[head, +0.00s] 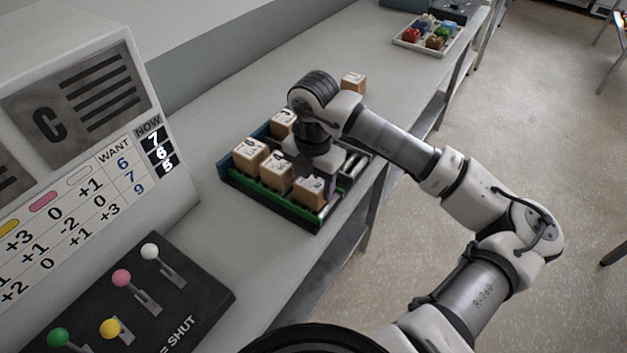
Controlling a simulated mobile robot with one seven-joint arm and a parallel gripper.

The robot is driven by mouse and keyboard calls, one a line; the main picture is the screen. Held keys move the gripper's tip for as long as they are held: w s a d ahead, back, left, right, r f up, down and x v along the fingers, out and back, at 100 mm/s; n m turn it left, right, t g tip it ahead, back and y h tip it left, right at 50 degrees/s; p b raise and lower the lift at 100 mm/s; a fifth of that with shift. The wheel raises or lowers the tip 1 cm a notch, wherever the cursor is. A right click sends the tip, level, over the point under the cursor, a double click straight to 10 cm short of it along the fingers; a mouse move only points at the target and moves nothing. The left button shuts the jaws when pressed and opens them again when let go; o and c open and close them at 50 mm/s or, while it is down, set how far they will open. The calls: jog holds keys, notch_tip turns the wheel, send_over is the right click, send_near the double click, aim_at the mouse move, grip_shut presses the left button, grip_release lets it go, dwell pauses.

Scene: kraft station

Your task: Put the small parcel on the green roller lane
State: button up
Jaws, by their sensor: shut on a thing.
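My gripper (318,178) points down over a roller tray on the bench, and its jaws are largely hidden by its own body and the parcels. It is shut on a small tan parcel (309,189), which appears to be at its fingers, at the right end of the green roller lane (288,207). I cannot tell whether this parcel rests on the rollers. Two more parcels, one at the left end (250,153) and one in the middle (275,172), stand in a row on the green lane.
A parcel (283,123) stands towards the blue lane (255,133) behind. Another parcel (353,82) is on the bench beyond my arm. A panel with coloured levers (137,290) and a scoreboard (80,130) stand at the left. A white tray (404,43) is far back.

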aim_at(314, 180)
jog(key=o, duration=1)
jog(key=shift+r+p, duration=0.2)
jog(key=shift+p, duration=0.2)
notch_tip(314, 180, up, 12)
jog(key=b, duration=0.2)
jog(key=shift+b, duration=0.4)
jog(key=shift+f, duration=0.1)
